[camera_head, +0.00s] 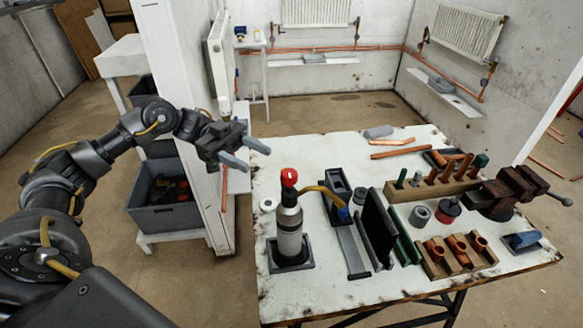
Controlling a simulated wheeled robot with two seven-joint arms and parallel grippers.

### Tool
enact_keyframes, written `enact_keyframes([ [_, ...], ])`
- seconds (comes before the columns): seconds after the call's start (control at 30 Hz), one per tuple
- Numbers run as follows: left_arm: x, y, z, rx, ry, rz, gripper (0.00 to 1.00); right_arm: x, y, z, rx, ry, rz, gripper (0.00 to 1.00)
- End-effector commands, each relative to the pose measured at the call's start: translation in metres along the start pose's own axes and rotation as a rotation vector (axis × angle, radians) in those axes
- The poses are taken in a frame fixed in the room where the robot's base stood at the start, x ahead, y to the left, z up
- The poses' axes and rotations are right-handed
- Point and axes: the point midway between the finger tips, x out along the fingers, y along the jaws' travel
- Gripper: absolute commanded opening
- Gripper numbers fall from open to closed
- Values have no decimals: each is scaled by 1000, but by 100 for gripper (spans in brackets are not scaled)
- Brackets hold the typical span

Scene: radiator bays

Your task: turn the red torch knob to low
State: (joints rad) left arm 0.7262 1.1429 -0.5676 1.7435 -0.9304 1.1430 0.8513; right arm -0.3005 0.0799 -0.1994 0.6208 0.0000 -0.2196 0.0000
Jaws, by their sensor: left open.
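The red torch knob (289,177) sits on top of an upright gas bottle (289,228) with a grey body. The bottle stands in a dark square holder near the left side of the workbench (330,290). A yellow-brown hose (322,192) runs right from the knob's neck to a blue-ended torch part in a dark stand. My left gripper (252,154) is open and empty, up and to the left of the knob, clear of it. The knob's setting is too small to read. My right gripper is not in view.
A dark upright panel (377,228), a wooden rack with tools (433,186), a block of copper fittings (458,256) and a vise (508,190) crowd the bench's right side. A white post (180,110) and grey crate (163,203) stand left.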

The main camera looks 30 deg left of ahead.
Motion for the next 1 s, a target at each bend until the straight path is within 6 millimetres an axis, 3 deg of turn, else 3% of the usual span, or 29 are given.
enact_keyframes([
  [0.17, 30, 1, -4, -2, 3, 5, 49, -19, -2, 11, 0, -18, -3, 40],
  [0.5, 87, 0, -3, 0, 3, 2, 49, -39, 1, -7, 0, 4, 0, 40],
  [0.7, 100, 0, -1, 0, 2, 0, 49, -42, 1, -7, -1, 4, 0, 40],
  [1.0, 101, 0, 0, 0, 1, 0, 47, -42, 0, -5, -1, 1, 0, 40],
])
